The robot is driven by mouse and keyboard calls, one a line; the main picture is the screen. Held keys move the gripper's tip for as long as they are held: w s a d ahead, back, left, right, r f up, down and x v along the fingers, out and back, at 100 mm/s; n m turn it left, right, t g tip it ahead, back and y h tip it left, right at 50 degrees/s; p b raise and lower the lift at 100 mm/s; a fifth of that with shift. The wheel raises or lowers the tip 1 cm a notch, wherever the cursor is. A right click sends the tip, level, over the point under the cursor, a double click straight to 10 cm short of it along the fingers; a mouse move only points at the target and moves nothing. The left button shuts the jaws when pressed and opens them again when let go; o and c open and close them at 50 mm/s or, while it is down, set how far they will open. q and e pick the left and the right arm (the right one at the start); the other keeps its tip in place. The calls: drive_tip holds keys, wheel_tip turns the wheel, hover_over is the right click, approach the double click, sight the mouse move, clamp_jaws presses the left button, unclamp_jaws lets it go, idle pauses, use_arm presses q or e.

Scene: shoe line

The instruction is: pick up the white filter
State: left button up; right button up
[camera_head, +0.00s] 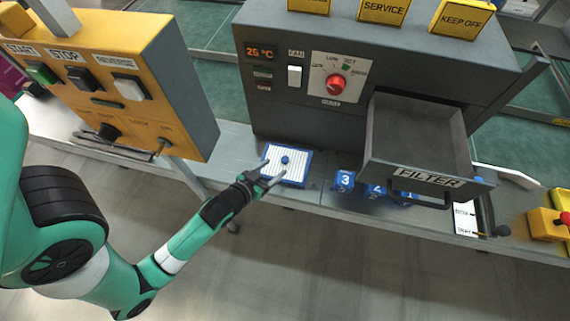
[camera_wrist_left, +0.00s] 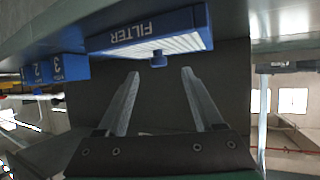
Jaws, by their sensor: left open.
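The white filter (camera_head: 294,163) lies on the grey bench top in front of the dark machine. It has a blue frame, a white pleated face and a small blue knob in the middle. In the left wrist view the filter (camera_wrist_left: 130,40) shows its blue side with the word FILTER, and its knob (camera_wrist_left: 158,59) points toward the fingers. My left gripper (camera_head: 265,174) is open at the filter's near left edge. In the left wrist view the open fingers (camera_wrist_left: 160,82) are apart with nothing between them, and the knob lies just beyond their tips. My right gripper is not in view.
An open drawer (camera_head: 428,181) labelled FILTER juts from the machine at right. Blue numbered blocks (camera_head: 344,181) stand under it on the bench. A yellow START/STOP panel (camera_head: 175,75) stands at left. A yellow box with a red button (camera_head: 549,224) is at far right.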

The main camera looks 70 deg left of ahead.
sight(283, 161)
use_arm(q)
drive_tip(key=b+x, duration=0.2)
drive_tip(key=x, duration=0.2)
drive_tip(key=shift+w+f, duration=0.1)
drive_tip(key=shift+w, duration=0.15)
drive_tip(key=shift+w+a, duration=0.15)
drive_tip(key=shift+w, duration=0.15)
clamp_jaws()
